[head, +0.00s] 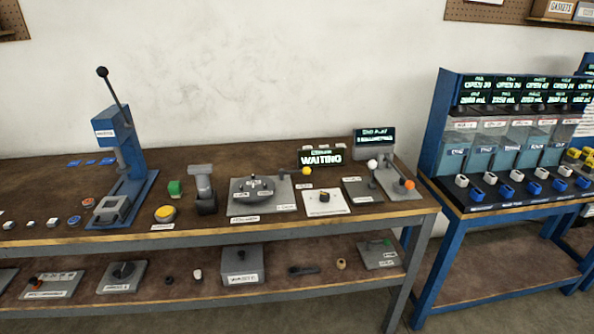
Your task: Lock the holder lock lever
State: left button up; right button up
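A grey plate fixture (241,205) lies on the workbench, with a dark round part with raised knobs (254,187) on it. Further right, a grey fixture (396,181) carries a white ball (372,164) and an orange ball (410,185). The labels are too small to read surely, so I cannot tell which part is the holder lock lever or whether it is locked. Neither of my grippers is in view.
A blue lever press (122,150) stands on the workbench (45,185) at left. A display (320,157) reads "WAITING". The lower shelf (215,283) holds several small fixtures. A blue dispenser rack (440,120) stands at right, beyond a gap.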

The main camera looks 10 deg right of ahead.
aim_at(306, 171)
jog(key=k, duration=0.65)
jog(key=u, duration=0.35)
jog(key=i, duration=0.35)
jog(key=u, duration=0.7)
jog(key=i, duration=1.55)
jog(key=z, duration=0.9)
